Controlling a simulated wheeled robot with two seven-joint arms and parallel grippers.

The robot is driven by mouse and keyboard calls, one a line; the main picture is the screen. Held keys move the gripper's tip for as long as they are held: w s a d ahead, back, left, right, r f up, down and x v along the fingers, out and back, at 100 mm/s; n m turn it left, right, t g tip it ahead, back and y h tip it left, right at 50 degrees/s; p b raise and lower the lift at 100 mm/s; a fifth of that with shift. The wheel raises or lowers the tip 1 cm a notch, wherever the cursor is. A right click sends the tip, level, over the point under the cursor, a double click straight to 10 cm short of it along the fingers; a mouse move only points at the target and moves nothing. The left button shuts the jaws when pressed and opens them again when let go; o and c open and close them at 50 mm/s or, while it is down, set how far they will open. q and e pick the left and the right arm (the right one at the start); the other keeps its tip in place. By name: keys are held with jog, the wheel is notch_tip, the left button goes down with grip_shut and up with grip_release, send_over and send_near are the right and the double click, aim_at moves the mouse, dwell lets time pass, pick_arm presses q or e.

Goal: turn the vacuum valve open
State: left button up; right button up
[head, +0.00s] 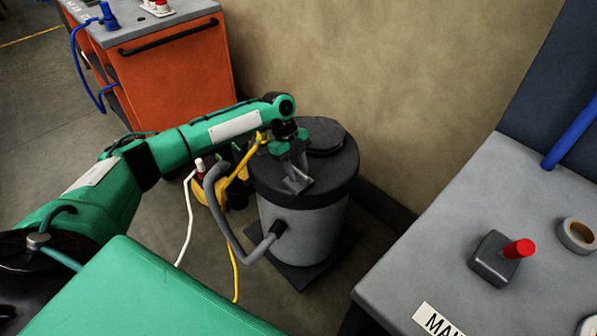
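My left gripper (298,184) reaches in from the left and points down over the dark lid of a grey drum (303,232). Its grey fingers are small and overlap in this view, so I cannot tell whether they are open or shut, or whether they touch the lid. No part is clearly marked as the vacuum valve. A grey block with a red-tipped lever (518,249) on the grey table at the right may be a control; its lever tilts to the right. My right gripper is not in view.
A bent grey hose (222,215) joins the drum's side. Yellow and white lines hang beside it. An orange cabinet (178,70) stands behind at the left. The grey table (430,265) at the right holds a tape roll (577,235) and a partly visible label (437,321).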

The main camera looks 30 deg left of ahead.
pick_arm(q)
jog(key=shift+s+d+f, duration=0.1)
jog(key=shift+d+f, duration=0.1)
jog(key=shift+f, duration=0.4)
grip_shut()
